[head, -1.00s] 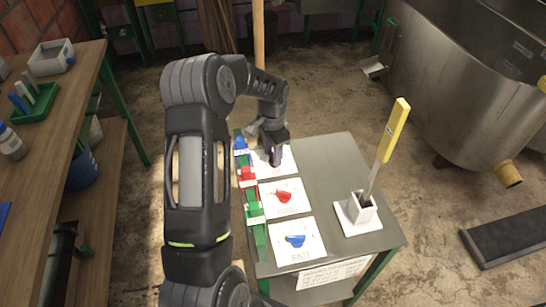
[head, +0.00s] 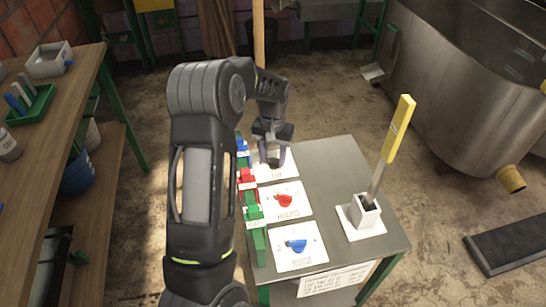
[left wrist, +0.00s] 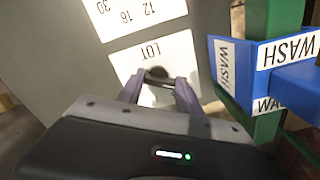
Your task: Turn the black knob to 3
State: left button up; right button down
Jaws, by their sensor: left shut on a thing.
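The black knob (left wrist: 157,75) sits on a white plate marked LOT (left wrist: 180,48) in the left wrist view. In the head view this plate (head: 288,170) is the farthest of three on the grey table (head: 340,180); my gripper covers the knob there. My left gripper (head: 272,158) reaches down over the plate. In the left wrist view its two fingers (left wrist: 160,86) stand on either side of the knob, shut on it. I cannot read the knob's pointer or the numbers around it. My right gripper is not in view.
A red knob (head: 284,201) and a blue knob (head: 297,245) sit on the nearer plates. Blue, red and green (head: 254,214) labelled blocks line the table's left edge; a blue WASH block (left wrist: 240,75) is close to my gripper. A yellow-handled tool (head: 397,128) stands in a white holder (head: 362,215).

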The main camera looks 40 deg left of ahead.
aim_at(273, 159)
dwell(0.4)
pick_arm(q)
jog(key=o, duration=1.4)
jog(key=shift+r+b, duration=0.3)
jog(key=shift+r, duration=3.6)
jog(key=shift+r, duration=0.1)
